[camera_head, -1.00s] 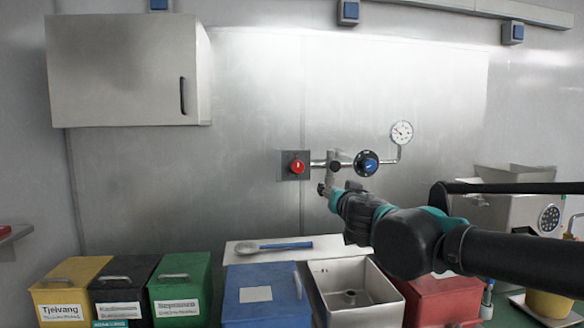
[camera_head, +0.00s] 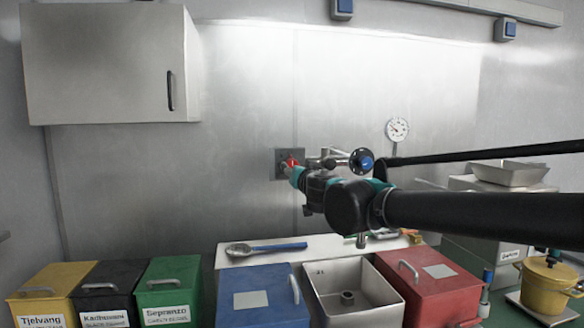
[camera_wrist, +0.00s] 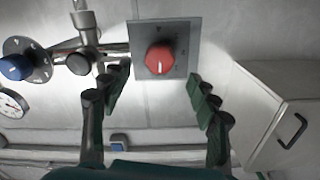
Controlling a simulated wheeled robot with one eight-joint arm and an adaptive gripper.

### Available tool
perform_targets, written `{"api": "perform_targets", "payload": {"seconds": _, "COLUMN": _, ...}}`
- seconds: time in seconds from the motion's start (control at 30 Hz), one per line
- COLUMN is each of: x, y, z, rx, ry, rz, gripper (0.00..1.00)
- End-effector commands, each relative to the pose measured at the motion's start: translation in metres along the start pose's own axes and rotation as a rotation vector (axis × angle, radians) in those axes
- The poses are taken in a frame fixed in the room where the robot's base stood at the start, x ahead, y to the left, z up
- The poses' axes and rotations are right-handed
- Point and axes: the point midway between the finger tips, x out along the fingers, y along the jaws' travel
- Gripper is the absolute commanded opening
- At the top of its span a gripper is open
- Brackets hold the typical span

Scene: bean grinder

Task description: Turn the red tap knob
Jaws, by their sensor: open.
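The red tap knob (camera_wrist: 160,59) sits on a square grey wall plate (camera_wrist: 183,31), and a white line on its face runs up and down in the wrist view. In the head view the knob (camera_head: 292,161) is partly hidden behind my gripper. My gripper (camera_wrist: 160,85) is open, with one finger on each side below the knob in the wrist view. The fingers are empty and appear apart from the knob. In the head view my gripper (camera_head: 292,172) is right at the wall plate.
A blue knob (camera_head: 361,161) and a pressure gauge (camera_head: 397,130) are on the pipework right of the plate. A wall cabinet (camera_head: 105,65) hangs at upper left. The wall between cabinet and plate is clear.

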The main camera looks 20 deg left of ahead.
Motion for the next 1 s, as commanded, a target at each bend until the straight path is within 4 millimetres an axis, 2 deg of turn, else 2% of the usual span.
{"api": "perform_targets", "payload": {"seconds": 0.2, "x": 0.038, "y": 0.000, "z": 0.000, "rx": 0.000, "ry": 0.000, "rz": 0.001, "gripper": 0.61}}
{"api": "perform_targets", "payload": {"seconds": 0.4, "x": 0.064, "y": 0.001, "z": 0.000, "rx": 0.000, "ry": 0.000, "rz": 0.002, "gripper": 0.61}}
{"api": "perform_targets", "payload": {"seconds": 0.6, "x": 0.076, "y": 0.000, "z": 0.000, "rx": 0.000, "ry": 0.000, "rz": 0.000, "gripper": 0.61}}
{"api": "perform_targets", "payload": {"seconds": 0.9, "x": 0.077, "y": 0.000, "z": 0.000, "rx": 0.000, "ry": 0.000, "rz": 0.000, "gripper": 0.61}}
{"api": "perform_targets", "payload": {"seconds": 1.0, "x": 0.077, "y": 0.000, "z": 0.000, "rx": 0.000, "ry": 0.000, "rz": 0.000, "gripper": 0.49}}
